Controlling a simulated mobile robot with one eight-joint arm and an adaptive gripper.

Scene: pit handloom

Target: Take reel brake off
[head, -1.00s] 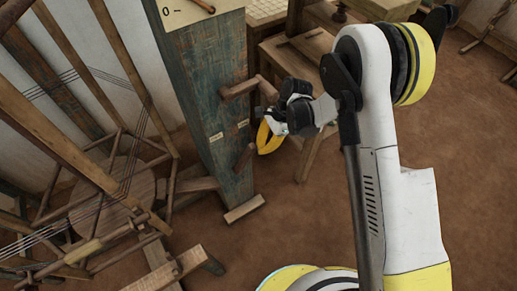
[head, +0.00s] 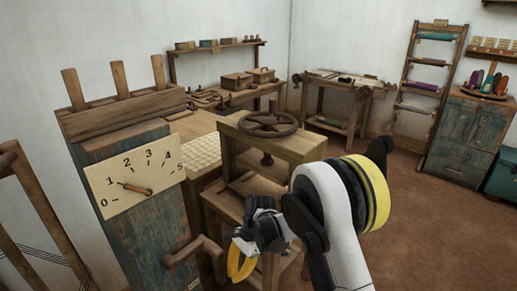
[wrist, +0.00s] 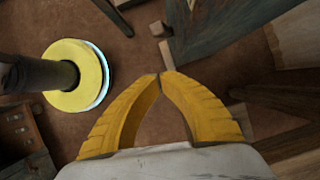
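My gripper (head: 240,264) hangs beside the blue-green wooden post (head: 143,240), to the right of the bent wooden crank handle (head: 193,250) on it. In the wrist view my gripper's yellow fingers (wrist: 159,74) meet at their tips, with nothing between them. The post carries a cream dial (head: 128,202) marked 0 to 5. Its wooden pointer (head: 138,188) lies toward the low numbers. I cannot tell which part is the reel brake. The lower part of the post is out of the head view.
A wooden stand with a dark handwheel (head: 268,124) is close behind my gripper. Wooden loom or reel bars (head: 40,225) stand at the left. A workbench (head: 335,86) and blue cabinet (head: 468,135) are at the back. The brown floor at right (head: 420,225) is clear.

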